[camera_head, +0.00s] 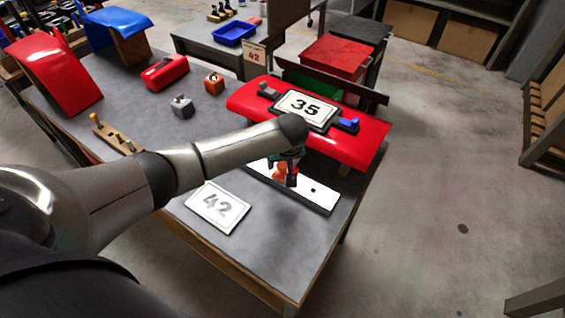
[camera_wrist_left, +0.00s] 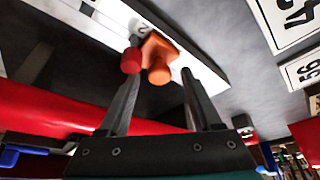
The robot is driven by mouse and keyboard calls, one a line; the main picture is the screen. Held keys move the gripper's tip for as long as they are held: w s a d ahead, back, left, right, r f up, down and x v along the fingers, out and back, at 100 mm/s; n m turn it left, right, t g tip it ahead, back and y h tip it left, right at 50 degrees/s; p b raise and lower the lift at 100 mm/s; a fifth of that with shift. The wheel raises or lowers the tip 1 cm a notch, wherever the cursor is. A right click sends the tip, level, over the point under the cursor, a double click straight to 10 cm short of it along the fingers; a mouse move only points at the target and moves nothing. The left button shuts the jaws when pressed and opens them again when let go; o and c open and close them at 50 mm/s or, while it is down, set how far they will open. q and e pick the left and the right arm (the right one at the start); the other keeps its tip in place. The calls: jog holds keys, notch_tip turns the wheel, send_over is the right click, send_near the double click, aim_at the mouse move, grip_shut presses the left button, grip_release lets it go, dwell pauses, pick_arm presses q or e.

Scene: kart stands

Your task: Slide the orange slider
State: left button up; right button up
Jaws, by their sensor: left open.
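The orange slider (camera_head: 280,168) sits on a white strip with a dark edge (camera_head: 318,194), on the grey table in front of the red curved panel. In the left wrist view the orange slider (camera_wrist_left: 157,55) shows a block with a round orange knob, and a red round knob (camera_wrist_left: 131,61) beside it. My left gripper (camera_head: 291,178) reaches down over the strip at the slider and partly hides it in the head view. In the left wrist view its two fingers (camera_wrist_left: 160,75) are apart, with the slider between or just beyond their tips; contact cannot be told. My right gripper is out of view.
The red curved panel (camera_head: 250,99) with a "35" plate (camera_head: 305,108) stands close behind the gripper. A "42" plate (camera_head: 217,206) lies flat to the front left. Two small blocks, orange (camera_head: 213,84) and grey (camera_head: 182,107), stand further back. The table's front right is clear.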

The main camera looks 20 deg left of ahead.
pick_arm(q)
grip_shut()
dwell(0.5)
dwell(0.9)
